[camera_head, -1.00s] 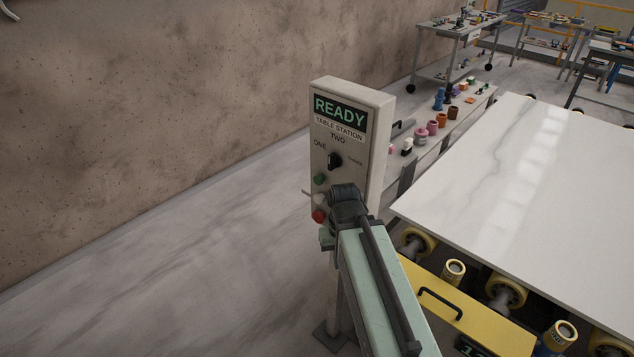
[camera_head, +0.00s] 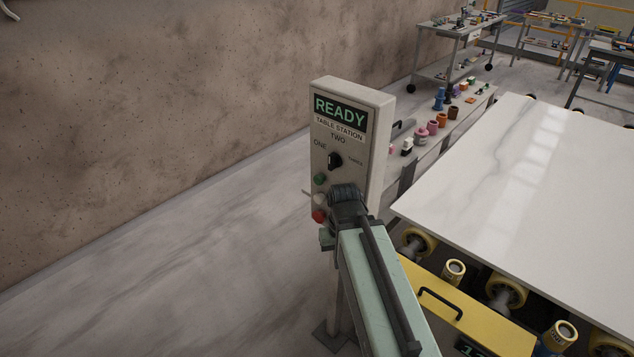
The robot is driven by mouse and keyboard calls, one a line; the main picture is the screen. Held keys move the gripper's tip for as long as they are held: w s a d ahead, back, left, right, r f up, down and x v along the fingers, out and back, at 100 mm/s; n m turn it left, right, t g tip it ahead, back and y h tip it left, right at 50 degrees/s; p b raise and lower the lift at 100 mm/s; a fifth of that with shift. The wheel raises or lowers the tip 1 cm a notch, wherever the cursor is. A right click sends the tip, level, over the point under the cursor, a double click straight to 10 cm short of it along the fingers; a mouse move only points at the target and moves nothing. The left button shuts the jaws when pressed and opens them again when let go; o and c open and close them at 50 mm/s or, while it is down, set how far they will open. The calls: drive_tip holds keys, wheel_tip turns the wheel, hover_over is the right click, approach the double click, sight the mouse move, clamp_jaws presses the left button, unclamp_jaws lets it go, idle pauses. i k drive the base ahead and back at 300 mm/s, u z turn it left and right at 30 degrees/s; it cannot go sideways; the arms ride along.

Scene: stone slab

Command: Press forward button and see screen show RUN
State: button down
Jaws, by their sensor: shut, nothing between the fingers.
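The grey control box (camera_head: 377,140) stands upright on a post in the middle. Its screen (camera_head: 339,111) reads READY in green. Below are a TABLE STATION label and a black selector knob (camera_head: 335,160) among the words ONE, TWO and THREE. A green button (camera_head: 319,179) is on the lower left of the face, with a pale button-like shape (camera_head: 320,200) and a red button (camera_head: 319,216) below it. My gripper (camera_head: 338,197) is shut at the box's lower face, just right of these buttons. My wrist hides most of its fingers, and I cannot tell whether it touches anything.
A large white slab (camera_head: 530,180) lies on yellow rollers (camera_head: 506,294) at the right. A yellow panel with a black handle (camera_head: 440,304) is in front of it. A low bench (camera_head: 428,150) with colored cups stands behind the box. The floor to the left is clear.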

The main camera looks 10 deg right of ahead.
sight(318, 180)
drive_tip(key=u, duration=0.6)
drive_tip(key=k, duration=0.9)
drive_tip(key=u, duration=0.7)
drive_tip(key=k, duration=0.5)
drive_tip(key=u, duration=0.9)
drive_tip(key=i, duration=1.9)
drive_tip(key=z, duration=0.9)
drive_tip(key=k, duration=0.85)
drive_tip(key=z, duration=0.15)
drive_tip(key=i, duration=0.9)
drive_tip(key=u, duration=0.1)
